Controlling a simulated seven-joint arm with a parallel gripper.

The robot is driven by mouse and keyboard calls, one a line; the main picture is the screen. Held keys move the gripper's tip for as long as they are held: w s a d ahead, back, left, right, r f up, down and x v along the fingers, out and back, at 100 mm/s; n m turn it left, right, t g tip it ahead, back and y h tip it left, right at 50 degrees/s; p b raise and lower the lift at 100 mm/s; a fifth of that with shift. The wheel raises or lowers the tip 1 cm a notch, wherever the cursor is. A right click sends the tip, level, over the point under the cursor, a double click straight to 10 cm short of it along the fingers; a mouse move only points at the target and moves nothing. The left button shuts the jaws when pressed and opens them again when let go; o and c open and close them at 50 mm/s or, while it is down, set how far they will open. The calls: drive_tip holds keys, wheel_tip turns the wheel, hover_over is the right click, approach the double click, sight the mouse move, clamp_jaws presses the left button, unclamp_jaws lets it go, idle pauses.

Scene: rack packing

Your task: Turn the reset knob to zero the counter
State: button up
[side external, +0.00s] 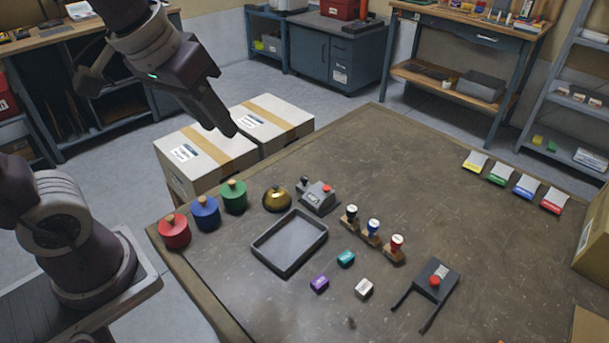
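Two devices could bear the counter and its knob; which one cannot be told. A small grey device (317,199) stands behind the tray, with a red round part (327,188) on top and a dark knob-like part (304,181) at its left. A dark device (437,279) with a red round part (434,281), a pale panel and two dark bars stands at the front right of the table. No digits are readable. My gripper (232,131) hangs above the cartons at the table's back left, apart from both devices. Its fingers are seen edge-on, so their opening is unclear.
A brass bell (277,198) and red, blue and green lidded pots stand left of the grey device. An empty dark tray (261,245), several handled stamps (372,229) and small coloured blocks (346,258) lie mid-table. Coloured cards (499,174) lie at the right. The table's back middle is clear.

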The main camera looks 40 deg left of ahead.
drive_tip(key=w+a+f+n+g, duration=0.1)
drive_tip(key=w+f+n, duration=0.15)
drive_tip(key=w, duration=0.35)
drive_tip(key=w+a+f+n, duration=0.1)
drive_tip(key=w+a+f, duration=0.1)
drive_tip(key=w+f, duration=0.35)
drive_tip(key=n+y, duration=0.2)
approach(305, 177)
drive_tip(key=shift+n+g+y, duration=0.4)
drive_tip(key=shift+n, duration=0.05)
drive_tip(key=x, duration=0.8)
drive_tip(key=shift+w+d, duration=0.25)
drive_tip(key=shift+w, duration=0.1)
clamp_jaws()
